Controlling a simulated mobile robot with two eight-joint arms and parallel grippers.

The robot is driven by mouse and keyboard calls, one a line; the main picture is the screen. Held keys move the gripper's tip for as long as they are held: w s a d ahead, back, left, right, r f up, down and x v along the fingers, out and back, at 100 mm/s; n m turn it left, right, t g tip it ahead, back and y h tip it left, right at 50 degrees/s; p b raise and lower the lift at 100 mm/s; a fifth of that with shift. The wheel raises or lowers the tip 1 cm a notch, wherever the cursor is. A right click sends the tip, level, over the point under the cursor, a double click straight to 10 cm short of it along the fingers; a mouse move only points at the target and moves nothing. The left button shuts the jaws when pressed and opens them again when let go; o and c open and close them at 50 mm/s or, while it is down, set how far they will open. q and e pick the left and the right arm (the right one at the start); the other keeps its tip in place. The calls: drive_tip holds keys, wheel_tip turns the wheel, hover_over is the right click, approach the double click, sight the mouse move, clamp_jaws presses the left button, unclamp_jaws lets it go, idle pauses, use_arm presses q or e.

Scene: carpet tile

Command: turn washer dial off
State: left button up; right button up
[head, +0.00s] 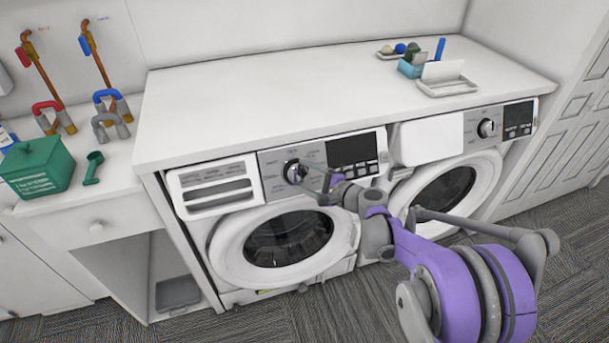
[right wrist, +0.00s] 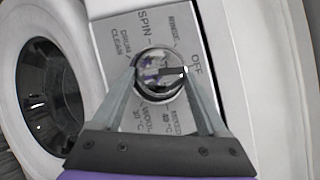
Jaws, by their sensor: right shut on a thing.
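The washer (head: 225,225) is the left of two white front loaders under a white counter. Its round chrome dial (head: 294,171) sits on a grey panel left of a dark display. In the right wrist view the dial (right wrist: 160,75) lies between my fingertips, with OFF, SPIN and DRUM CLEAN printed around it. My left gripper is not in view.
A second machine (head: 450,180) with its own dial (head: 487,128) stands at the right. The counter (head: 290,90) is mostly clear, with a tray (head: 447,88) at its right end. A green box (head: 38,167) and scoop (head: 93,168) are at the left. Carpet lies in front.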

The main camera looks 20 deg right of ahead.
drive_tip(key=shift+r+n+g+p, duration=0.15)
drive_tip(key=shift+n+g+p, duration=0.2)
drive_tip(key=shift+n+g, duration=0.45)
drive_tip(key=shift+n, duration=0.3)
drive_tip(key=o, duration=1.3)
drive_tip(key=shift+c, duration=0.2)
drive_tip(key=v, duration=1)
drive_tip(key=shift+s+d, duration=0.25)
drive_tip(key=shift+s, duration=0.05)
